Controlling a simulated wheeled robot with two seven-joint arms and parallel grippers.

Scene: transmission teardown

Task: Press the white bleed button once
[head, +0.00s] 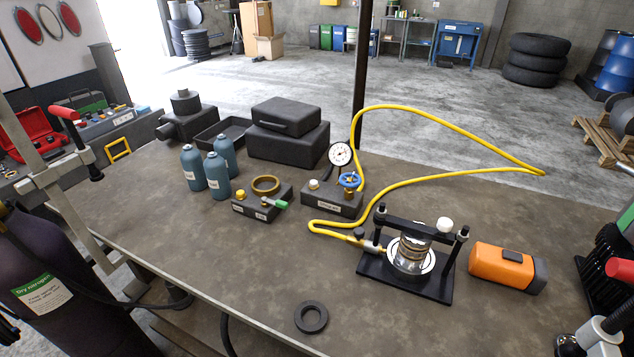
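A small pale, whitish button (314,184) sits on top of a dark labelled block (325,205). The same block carries a blue handwheel (349,181) and a round dial gauge (340,154); I cannot read its needle. A larger white knob (445,224) stands on the black clamping fixture (433,284), which holds a ringed metal cylinder (411,252). I cannot tell from the labels which white part is the bleed button. A yellow hose (440,115) loops out from the gauge block area and back to the fixture. Neither of my grippers can be made out.
A second block (262,207) has a yellow knob, brass ring and green lever. Blue bottles (217,174), black cases (288,145), an orange tool (507,268) and a black ring (311,317) stand around. Red-handled clamps flank the table. The front middle is mostly clear.

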